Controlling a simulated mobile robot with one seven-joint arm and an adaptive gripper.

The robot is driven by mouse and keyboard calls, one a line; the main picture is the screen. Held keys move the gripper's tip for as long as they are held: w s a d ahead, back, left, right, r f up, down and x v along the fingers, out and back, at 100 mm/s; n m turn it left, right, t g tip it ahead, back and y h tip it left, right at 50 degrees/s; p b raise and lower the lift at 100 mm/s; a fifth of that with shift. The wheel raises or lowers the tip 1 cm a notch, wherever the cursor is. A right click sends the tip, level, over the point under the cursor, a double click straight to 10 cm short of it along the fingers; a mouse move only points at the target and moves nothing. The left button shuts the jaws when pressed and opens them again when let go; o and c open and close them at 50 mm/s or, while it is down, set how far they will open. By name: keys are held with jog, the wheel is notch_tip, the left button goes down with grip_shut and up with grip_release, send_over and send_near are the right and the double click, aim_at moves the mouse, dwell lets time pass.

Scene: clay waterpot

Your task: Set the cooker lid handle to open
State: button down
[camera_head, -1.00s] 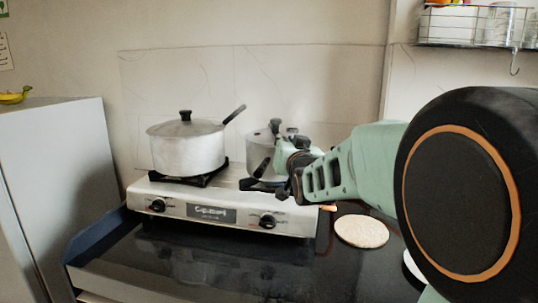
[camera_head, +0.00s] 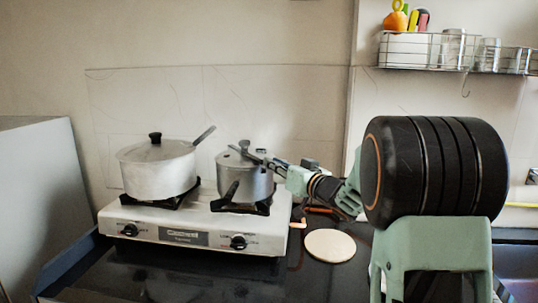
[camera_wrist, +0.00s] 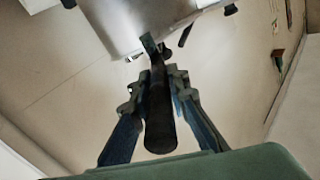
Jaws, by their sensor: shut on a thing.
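The grey metal pressure cooker (camera_head: 258,186) stands on the right burner of the stove. Its black lid handle (camera_head: 250,154) points right toward my gripper (camera_head: 280,164). The cooker's metal side (camera_wrist: 125,22) shows at the top there. The fingertips are small in the head view.
A lidded saucepan (camera_head: 155,174) stands on the left burner of the white stove (camera_head: 200,222). A round board (camera_head: 330,245) lies on the dark counter (camera_head: 150,275) right of the stove. A wire shelf (camera_head: 455,58) with jars hangs at upper right.

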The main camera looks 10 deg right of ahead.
jog(key=shift+w+d+n+g+y+p, duration=0.45)
jog(key=shift+d+n+y+p, duration=0.35)
jog(key=shift+p, duration=0.5)
jog(key=shift+d, duration=0.1)
jog(key=c, duration=1.8)
grip_release()
jog(key=shift+c, duration=0.2)
jog(key=v, duration=1.2)
jog(key=shift+w, duration=0.1)
